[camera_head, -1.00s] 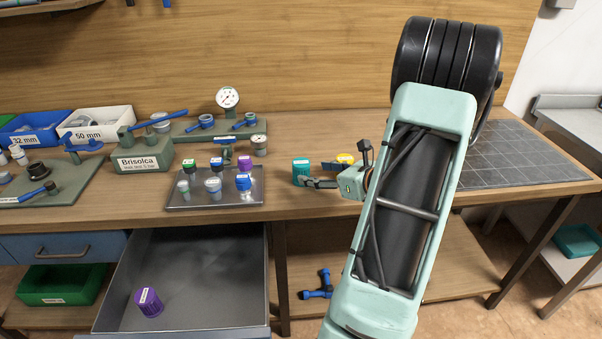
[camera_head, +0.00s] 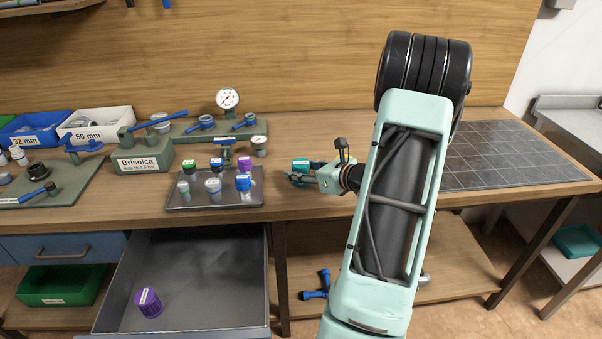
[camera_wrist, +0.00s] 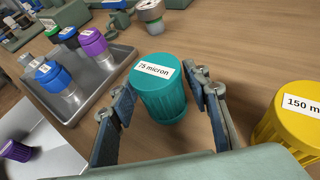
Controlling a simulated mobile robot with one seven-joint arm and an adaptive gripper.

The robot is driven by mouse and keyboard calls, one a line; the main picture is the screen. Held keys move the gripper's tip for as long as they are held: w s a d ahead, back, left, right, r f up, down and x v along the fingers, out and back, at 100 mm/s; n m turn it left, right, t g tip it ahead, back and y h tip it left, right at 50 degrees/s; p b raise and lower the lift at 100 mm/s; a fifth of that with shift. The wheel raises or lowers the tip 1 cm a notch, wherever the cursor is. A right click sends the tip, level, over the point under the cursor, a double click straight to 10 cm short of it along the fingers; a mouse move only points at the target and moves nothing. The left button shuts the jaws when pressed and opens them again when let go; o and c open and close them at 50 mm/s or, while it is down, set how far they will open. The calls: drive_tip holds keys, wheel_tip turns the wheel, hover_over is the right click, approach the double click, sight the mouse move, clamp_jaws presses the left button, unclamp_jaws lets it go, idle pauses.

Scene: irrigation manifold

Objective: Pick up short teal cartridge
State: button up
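The short teal cartridge (camera_wrist: 163,99) stands upright on the workbench, with a white "75 micron" label on its top. In the head view the teal cartridge (camera_head: 300,165) is partly hidden by my gripper. My gripper (camera_wrist: 162,105) is open, with one finger on each side of the cartridge in the wrist view. A small gap shows on the left side; the right finger is close to the cartridge, and I cannot tell if it touches. My gripper (camera_head: 299,179) also shows in the head view, low over the bench.
A yellow "150 m…" cartridge (camera_wrist: 292,118) stands close to the right of my gripper. A metal tray (camera_head: 215,201) with several small capped parts lies to the left. An open drawer (camera_head: 200,275) below holds a purple cartridge (camera_head: 148,303). A grey gridded mat (camera_head: 505,155) is at right.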

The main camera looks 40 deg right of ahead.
drive_tip(key=c, duration=0.7)
drive_tip(key=shift+c, duration=0.5)
drive_tip(key=shift+r, duration=0.2)
